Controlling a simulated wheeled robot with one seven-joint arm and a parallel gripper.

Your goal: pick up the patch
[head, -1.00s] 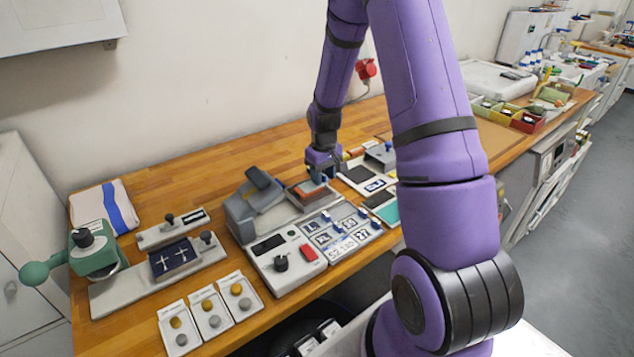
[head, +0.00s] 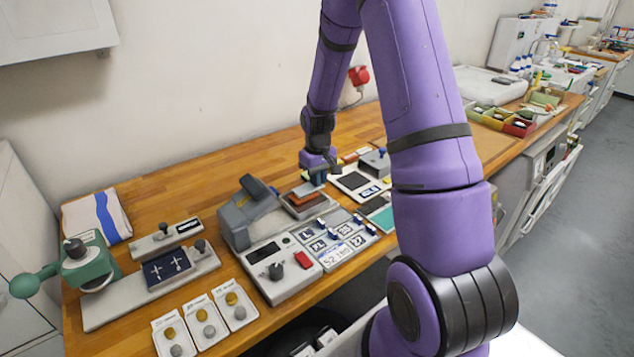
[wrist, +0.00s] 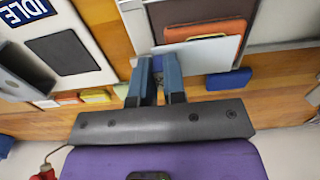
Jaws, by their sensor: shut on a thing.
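My gripper (head: 318,178) is over the back right of the press bench unit, just behind the brown-orange pad (head: 303,197). In the wrist view its two blue fingers (wrist: 158,68) are close together, with a narrow gap at the tips. A thin pale grey piece (wrist: 205,56) lies at the fingertips, in front of the brown-orange pad; it appears to be the patch in the grip. Its left end is partly hidden by the fingers. In the head view the patch cannot be made out behind the gripper.
The grey press (head: 245,208) stands left of the gripper. Its control box (head: 280,270) and small labelled tiles (head: 335,240) are in front. A dark panel (wrist: 62,52) and an IDLE display (wrist: 25,10) lie to the left in the wrist view. Bare wood shows behind the gripper.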

